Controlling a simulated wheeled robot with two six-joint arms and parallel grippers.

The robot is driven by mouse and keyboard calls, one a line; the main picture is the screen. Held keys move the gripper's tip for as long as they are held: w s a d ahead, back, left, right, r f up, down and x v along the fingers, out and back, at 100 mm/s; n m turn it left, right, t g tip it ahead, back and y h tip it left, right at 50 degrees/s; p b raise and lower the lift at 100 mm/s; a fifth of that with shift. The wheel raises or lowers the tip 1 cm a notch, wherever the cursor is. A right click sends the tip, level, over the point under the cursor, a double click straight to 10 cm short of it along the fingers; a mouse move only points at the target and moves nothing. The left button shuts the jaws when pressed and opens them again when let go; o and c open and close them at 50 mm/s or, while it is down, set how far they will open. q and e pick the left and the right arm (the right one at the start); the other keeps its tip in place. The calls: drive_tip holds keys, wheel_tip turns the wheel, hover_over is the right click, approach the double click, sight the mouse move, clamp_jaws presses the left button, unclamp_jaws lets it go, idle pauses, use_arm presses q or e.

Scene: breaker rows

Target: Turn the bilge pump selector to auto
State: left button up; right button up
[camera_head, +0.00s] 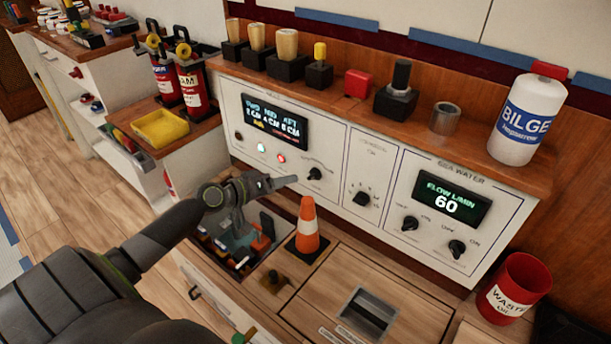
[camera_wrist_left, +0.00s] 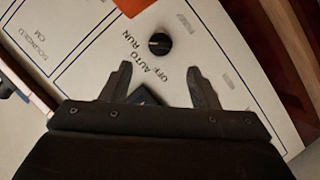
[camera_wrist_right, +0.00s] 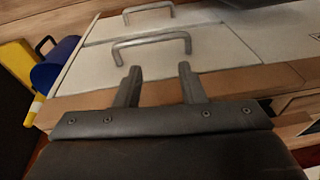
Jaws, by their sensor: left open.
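The bilge pump selector (camera_head: 315,173) is a small black knob on the white panel (camera_head: 330,141), below the left display. It also shows in the left wrist view as a round black knob (camera_wrist_left: 159,44) beside the printed words OFF, AUTO and RUN. I cannot tell which word it points to. My left gripper (camera_head: 284,183) is open and empty, just left of the knob in the head view. In the left wrist view the knob lies just beyond the gap between the left fingertips (camera_wrist_left: 159,68), apart from them. My right gripper (camera_wrist_right: 159,68) is open and empty, facing drawer handles.
An orange cone (camera_head: 307,230) stands below the panel, beside an open compartment of small items. Other knobs (camera_head: 361,198) sit farther right. Wooden-handled tools (camera_head: 286,45) and a bilge bottle (camera_head: 525,120) stand on the shelf. In the right wrist view, a metal handle (camera_wrist_right: 152,40) is ahead.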

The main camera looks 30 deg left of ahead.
sight(309, 177)
use_arm(q)
drive_tip(key=x, duration=0.7)
drive_tip(key=shift+w, duration=0.1)
drive_tip(key=shift+w+d+f, duration=0.15)
drive_tip(key=shift+w, duration=0.35)
use_arm(e)
drive_tip(key=shift+w+a+r, duration=0.1)
drive_tip(key=shift+w+r, duration=0.25)
use_arm(q)
drive_tip(key=c, duration=1)
drive_tip(key=shift+o, duration=0.2)
drive_tip(key=shift+f+b, duration=0.1)
drive_tip(key=shift+b, duration=0.35)
use_arm(e)
drive_tip(key=shift+s+f, duration=0.15)
drive_tip(key=shift+f, duration=0.2)
